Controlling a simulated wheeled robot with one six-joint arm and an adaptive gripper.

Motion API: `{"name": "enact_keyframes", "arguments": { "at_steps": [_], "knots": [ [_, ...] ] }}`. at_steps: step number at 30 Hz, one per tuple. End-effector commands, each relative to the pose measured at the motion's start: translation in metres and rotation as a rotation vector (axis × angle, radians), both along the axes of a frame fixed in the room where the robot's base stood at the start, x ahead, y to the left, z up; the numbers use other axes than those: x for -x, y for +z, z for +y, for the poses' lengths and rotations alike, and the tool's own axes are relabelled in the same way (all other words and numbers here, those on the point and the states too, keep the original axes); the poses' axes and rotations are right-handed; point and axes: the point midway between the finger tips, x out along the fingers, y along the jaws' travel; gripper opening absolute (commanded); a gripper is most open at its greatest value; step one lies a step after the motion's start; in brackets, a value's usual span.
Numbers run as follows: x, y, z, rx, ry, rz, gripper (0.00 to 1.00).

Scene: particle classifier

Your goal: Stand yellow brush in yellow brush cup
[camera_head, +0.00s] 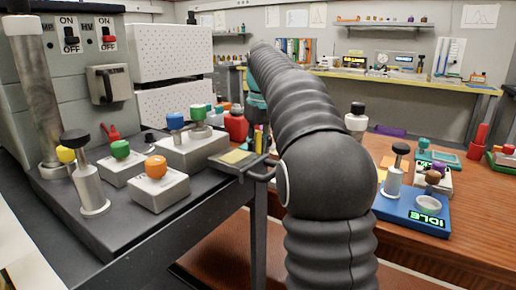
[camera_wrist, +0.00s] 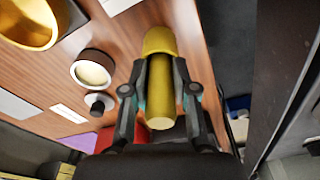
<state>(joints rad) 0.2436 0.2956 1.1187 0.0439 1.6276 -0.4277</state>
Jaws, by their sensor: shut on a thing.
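My gripper (camera_wrist: 160,72) is shut on the yellow brush (camera_wrist: 162,98) in the wrist view. The brush is a yellow rod with a wider yellow part at its far end, and its near end points toward the camera. A yellow, round, open-mouthed thing that looks like the yellow cup (camera_wrist: 30,22) shows at the upper left of the wrist view, cut off by the edge. It is apart from the brush. In the head view my arm hides most of the gripper area, and I cannot make out the brush or cup clearly there.
A wooden table (camera_head: 455,215) stands at the right with a blue tray (camera_head: 410,212) marked IDLE. A grey bench at the left holds white boxes with coloured knobs (camera_head: 155,180). In the wrist view a white-rimmed round dish (camera_wrist: 92,70) lies near the yellow cup.

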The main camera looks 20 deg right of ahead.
Motion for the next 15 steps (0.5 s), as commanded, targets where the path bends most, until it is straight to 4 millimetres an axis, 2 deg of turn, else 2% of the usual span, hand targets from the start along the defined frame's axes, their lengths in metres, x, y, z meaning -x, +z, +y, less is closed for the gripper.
{"name": "enact_keyframes", "arguments": {
  "at_steps": [1,2,3,5,15],
  "knots": [
    [0.0001,-0.0015,0.0001,0.000,0.000,0.000,0.00],
    [0.0001,-0.0018,0.0001,0.000,0.000,0.000,0.30],
    [0.0000,-0.0014,0.0000,0.000,0.000,0.000,0.40],
    [0.0001,-0.0013,0.0000,0.000,0.000,0.000,0.53],
    [-0.0001,0.0010,0.0000,0.000,0.000,0.000,0.53]
  ]
}}
